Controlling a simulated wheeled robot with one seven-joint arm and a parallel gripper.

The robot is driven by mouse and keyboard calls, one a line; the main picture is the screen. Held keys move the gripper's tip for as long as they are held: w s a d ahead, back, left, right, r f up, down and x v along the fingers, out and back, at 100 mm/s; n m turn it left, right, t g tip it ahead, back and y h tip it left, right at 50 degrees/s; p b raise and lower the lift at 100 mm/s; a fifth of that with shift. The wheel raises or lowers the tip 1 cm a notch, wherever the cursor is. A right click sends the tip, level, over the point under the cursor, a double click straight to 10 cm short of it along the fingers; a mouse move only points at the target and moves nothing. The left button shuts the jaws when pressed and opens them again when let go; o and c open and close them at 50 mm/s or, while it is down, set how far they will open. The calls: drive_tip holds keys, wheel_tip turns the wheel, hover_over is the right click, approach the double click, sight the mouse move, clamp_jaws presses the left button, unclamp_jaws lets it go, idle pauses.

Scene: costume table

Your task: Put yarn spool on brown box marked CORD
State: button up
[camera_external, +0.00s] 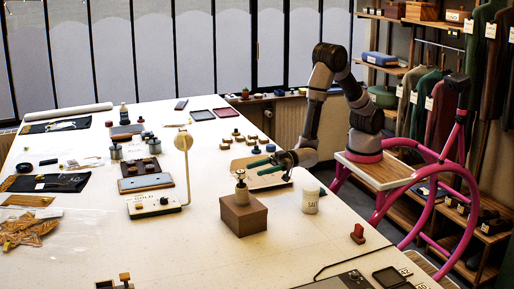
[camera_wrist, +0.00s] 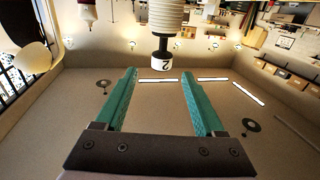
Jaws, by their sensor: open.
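The brown box (camera_external: 246,218) stands on the white table; I cannot read a mark on it. My gripper (camera_external: 262,156) has green fingers, is open and empty, and is above and behind the box. Its fingers (camera_wrist: 158,74) are apart from the spool.
A white jar (camera_external: 310,200) stands right of the box. A wooden board (camera_external: 250,178) lies behind the box. A red piece (camera_external: 358,234) stands near the right edge.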

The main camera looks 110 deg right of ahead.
drive_tip(key=s+d+r+m+g+h, duration=0.1)
drive_tip(key=s+d+r+m+g, duration=0.2)
drive_tip(key=d+r, duration=0.35)
drive_tip(key=s+d+r+m+g+h, duration=0.1)
drive_tip(key=s+d+r+m+h, duration=0.1)
drive_tip(key=s+d+r, duration=0.45)
drive_tip(key=s+d+r+g, duration=0.1)
drive_tip(key=s+r+g, duration=0.1)
drive_tip(key=s, duration=0.7)
drive_tip(key=s+d+r+m+g, duration=0.1)
drive_tip(key=s+r+g, duration=0.1)
drive_tip(key=s, duration=0.6)
drive_tip(key=s+d+r+m+g+y, duration=0.1)
drive_tip(key=s+r+g, duration=0.1)
drive_tip(key=s, duration=0.7)
drive_tip(key=shift+s+d+r+g, duration=0.25)
drive_tip(key=shift+s+d+g, duration=0.05)
drive_tip(key=shift+s, duration=0.05)
